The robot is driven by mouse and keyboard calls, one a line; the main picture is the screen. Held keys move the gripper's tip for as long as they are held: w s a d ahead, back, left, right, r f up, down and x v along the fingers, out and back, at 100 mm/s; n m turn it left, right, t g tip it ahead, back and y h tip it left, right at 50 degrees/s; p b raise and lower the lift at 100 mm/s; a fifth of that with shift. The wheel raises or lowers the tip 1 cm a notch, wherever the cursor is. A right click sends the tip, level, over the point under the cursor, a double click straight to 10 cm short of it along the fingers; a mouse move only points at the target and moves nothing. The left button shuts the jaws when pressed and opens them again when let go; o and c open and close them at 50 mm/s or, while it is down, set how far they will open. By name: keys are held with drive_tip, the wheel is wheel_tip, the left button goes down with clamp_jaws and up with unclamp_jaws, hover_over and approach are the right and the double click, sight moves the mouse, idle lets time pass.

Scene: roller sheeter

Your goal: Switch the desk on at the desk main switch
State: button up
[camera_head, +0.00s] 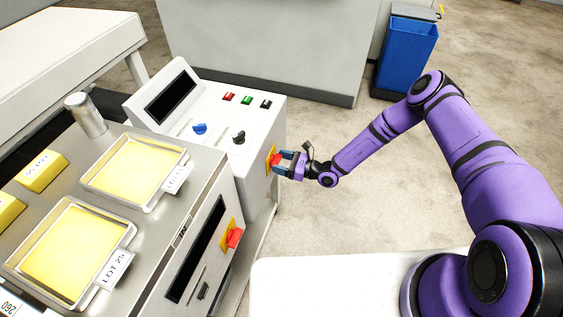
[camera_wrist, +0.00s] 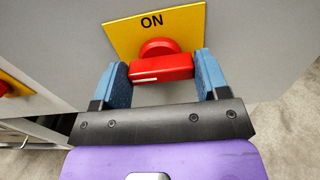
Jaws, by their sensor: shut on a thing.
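The desk main switch is a red rotary handle (camera_wrist: 162,68) on a yellow plate (camera_wrist: 182,24) marked ON, in the wrist view. In the head view the red handle (camera_head: 276,160) sits on the side face of the white control desk (camera_head: 257,150). My gripper (camera_wrist: 162,76) has its two blue fingers at either end of the red handle and is shut on it; it also shows in the head view (camera_head: 282,162). The handle bar lies roughly crosswise with a white mark near its left end. The lower part of the plate is hidden.
A second red switch (camera_head: 234,238) on yellow is on the nearer machine. The desk top carries a blue knob (camera_head: 200,128), a black knob (camera_head: 239,137) and red, green and black buttons (camera_head: 247,100). Trays of yellow sheet (camera_head: 135,208) lie left. A blue bin (camera_head: 405,55) stands behind; floor is clear right of the desk.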

drive_tip(key=shift+w+d+f+m, duration=0.1)
drive_tip(key=shift+f+m, duration=0.05)
drive_tip(key=shift+m, duration=4.25)
drive_tip(key=shift+w+f+m, duration=0.1)
drive_tip(key=shift+m, duration=4.3)
drive_tip(key=o, duration=0.9)
drive_tip(key=shift+o, duration=0.2)
drive_tip(key=v, duration=1)
drive_tip(key=shift+d, duration=0.4)
